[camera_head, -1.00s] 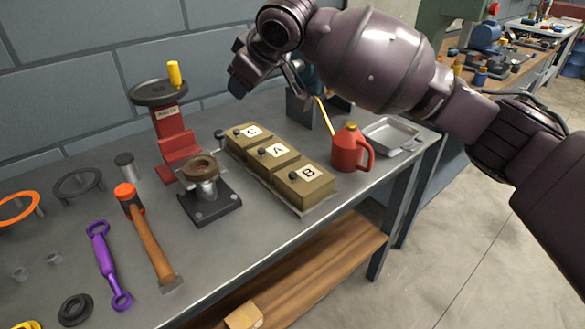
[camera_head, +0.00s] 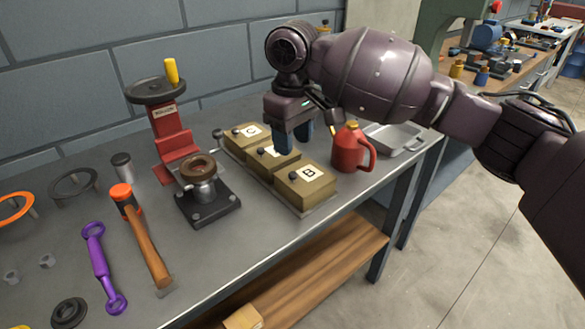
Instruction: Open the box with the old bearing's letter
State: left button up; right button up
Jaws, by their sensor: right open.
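Three tan lidded boxes with dark knobs stand in a row on a tray (camera_head: 318,210): box C (camera_head: 239,141), box A (camera_head: 262,170) in the middle, and box B (camera_head: 304,191) nearest the front. All lids are on. My right gripper (camera_head: 294,148) points down with its fingers apart and empty, over or just behind box A and hiding part of its label. I cannot tell if it touches the box. A black ring (camera_head: 69,313), perhaps a bearing, lies at the front left; no letter is readable on it. My left gripper is out of view.
A red oil can (camera_head: 348,150) stands close to the right of my gripper, with a metal tray (camera_head: 395,139) behind. A fixture (camera_head: 200,184) with a brown ring, a red press (camera_head: 172,134), a hammer (camera_head: 148,245) and a purple wrench (camera_head: 99,262) are left.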

aim_at(293, 173)
notch_tip(293, 173, down, 7)
jog(key=shift+f+b, duration=0.2)
jog(key=shift+b, duration=0.7)
grip_shut()
